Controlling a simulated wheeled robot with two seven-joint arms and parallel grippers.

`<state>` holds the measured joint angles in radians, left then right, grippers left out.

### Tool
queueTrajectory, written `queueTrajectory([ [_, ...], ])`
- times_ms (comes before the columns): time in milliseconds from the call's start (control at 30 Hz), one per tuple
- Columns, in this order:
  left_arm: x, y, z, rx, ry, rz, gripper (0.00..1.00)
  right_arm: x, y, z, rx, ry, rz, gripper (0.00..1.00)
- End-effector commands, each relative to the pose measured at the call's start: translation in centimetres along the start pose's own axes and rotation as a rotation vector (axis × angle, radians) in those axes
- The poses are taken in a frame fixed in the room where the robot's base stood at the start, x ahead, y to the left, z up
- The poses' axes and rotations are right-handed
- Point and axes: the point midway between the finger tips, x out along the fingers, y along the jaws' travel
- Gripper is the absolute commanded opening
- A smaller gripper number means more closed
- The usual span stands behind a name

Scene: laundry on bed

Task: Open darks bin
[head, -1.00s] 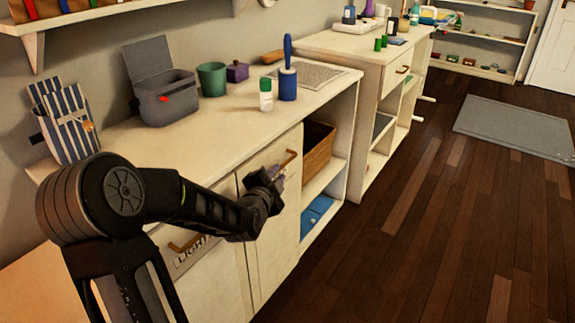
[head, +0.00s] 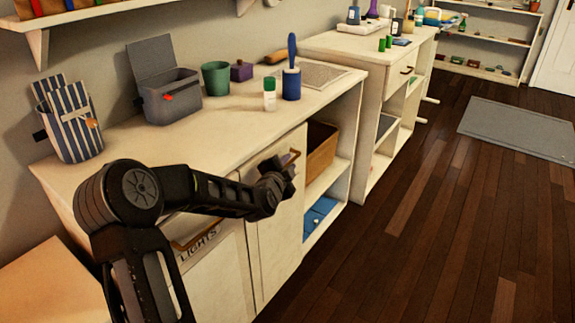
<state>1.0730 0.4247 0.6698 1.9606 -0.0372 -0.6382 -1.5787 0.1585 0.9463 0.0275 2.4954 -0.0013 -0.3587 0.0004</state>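The lights bin (head: 212,275) is a cream front in the counter, lettered LIGHTS, with a brass-coloured handle (head: 195,237). To its right is a second cream front (head: 276,235) with a similar handle (head: 291,157) near its top. No lettering shows on this second front, and my arm covers part of it, so I cannot confirm it is the darks bin. My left gripper (head: 287,179) is in front of its upper part, just below and beside the handle. Whether the fingers touch the handle is unclear, and their opening is too small and dark to read. My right gripper is out of view.
The countertop (head: 225,124) holds a striped holder (head: 70,128), a grey lidded box (head: 172,98), a green cup (head: 215,78), a white bottle (head: 269,98) and a blue brush holder (head: 291,84). Open shelves hold a brown basket (head: 319,150).

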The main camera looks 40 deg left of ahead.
Motion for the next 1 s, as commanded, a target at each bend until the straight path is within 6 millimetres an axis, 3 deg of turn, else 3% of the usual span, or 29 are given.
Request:
queueTrajectory([
  [233,-0.02,0.01,0.00,0.000,0.000,0.000,0.00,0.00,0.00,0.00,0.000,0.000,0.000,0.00],
  [1000,-0.04,0.07,0.01,-0.001,0.000,0.001,0.00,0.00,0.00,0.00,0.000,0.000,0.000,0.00],
])
